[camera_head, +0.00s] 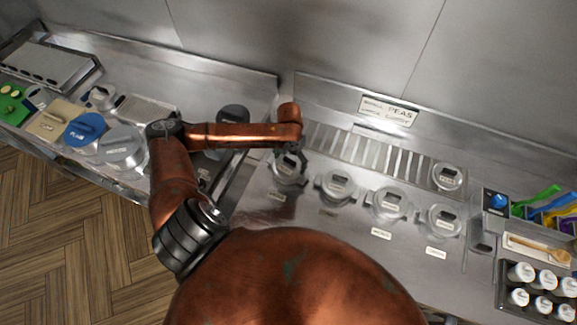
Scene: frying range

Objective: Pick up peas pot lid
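A row of round metal pots with lids is set in the steel counter. The leftmost pot lid (284,178) is partly hidden by my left gripper (290,160), which points down over it. I cannot tell whether the fingers touch the lid's handle or whether they are open or shut. Three more lidded pots follow to the right: the second (338,186), the third (390,203) and the fourth (444,220). The labels on and before the pots are too small to read. My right gripper is not in view.
A further lidded container (447,176) stands behind the row at the right, beside a slatted strip (375,154). A dark round pot (233,116) stands behind my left forearm. Blue (85,129) and grey lids are at left; a rack of white-topped jars (541,286) is at right.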

